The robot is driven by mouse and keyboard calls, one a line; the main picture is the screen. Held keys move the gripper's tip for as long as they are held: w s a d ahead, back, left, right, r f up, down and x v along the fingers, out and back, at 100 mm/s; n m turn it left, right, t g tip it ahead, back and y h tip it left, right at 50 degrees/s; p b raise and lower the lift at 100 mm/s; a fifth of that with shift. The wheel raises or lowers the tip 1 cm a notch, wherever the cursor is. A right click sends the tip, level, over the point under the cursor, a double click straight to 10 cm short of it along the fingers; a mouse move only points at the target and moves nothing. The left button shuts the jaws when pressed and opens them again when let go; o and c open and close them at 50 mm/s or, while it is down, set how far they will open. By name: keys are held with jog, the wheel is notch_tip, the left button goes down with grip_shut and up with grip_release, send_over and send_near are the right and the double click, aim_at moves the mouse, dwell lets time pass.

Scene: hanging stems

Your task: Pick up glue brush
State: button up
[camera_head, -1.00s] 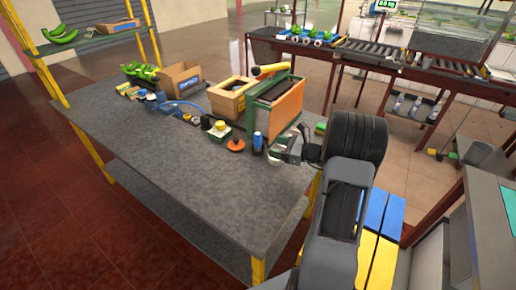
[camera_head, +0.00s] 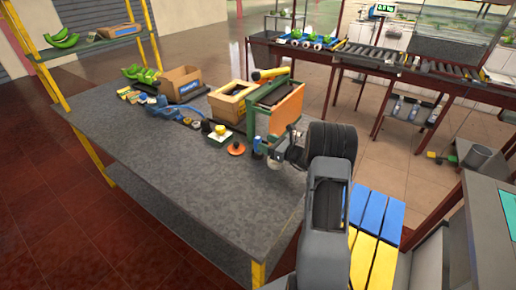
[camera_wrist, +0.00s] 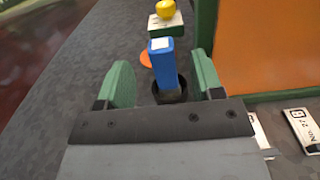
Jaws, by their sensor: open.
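The glue brush appears to be the upright blue handle (camera_wrist: 163,65) with a pale top, standing in a dark round pot (camera_wrist: 172,94) in the wrist view. In the head view the blue handle (camera_head: 257,146) shows at the table's right side, partly hidden by my gripper (camera_head: 273,153). In the wrist view my gripper (camera_wrist: 163,78) is open, with one green finger on each side of the handle. A gap shows on both sides, so neither finger seems to touch it. The brush's lower end is hidden.
An orange disc (camera_head: 236,149) and a yellow-topped item (camera_head: 220,130) stand just beyond. A green crate with an orange side (camera_head: 286,115) stands close to the right. White labelled cards (camera_wrist: 305,130) lie near it. The table's front (camera_head: 200,180) is clear.

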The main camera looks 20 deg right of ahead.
aim_at(261, 140)
jog(key=shift+p+x, duration=0.6)
jog(key=shift+x, duration=1.8)
jog(key=shift+d, duration=0.1)
jog(key=c, duration=1)
jog(key=shift+r, duration=0.1)
notch_tip(261, 140, up, 18)
jog(key=shift+f+b, duration=0.1)
jog(key=shift+b, duration=0.8)
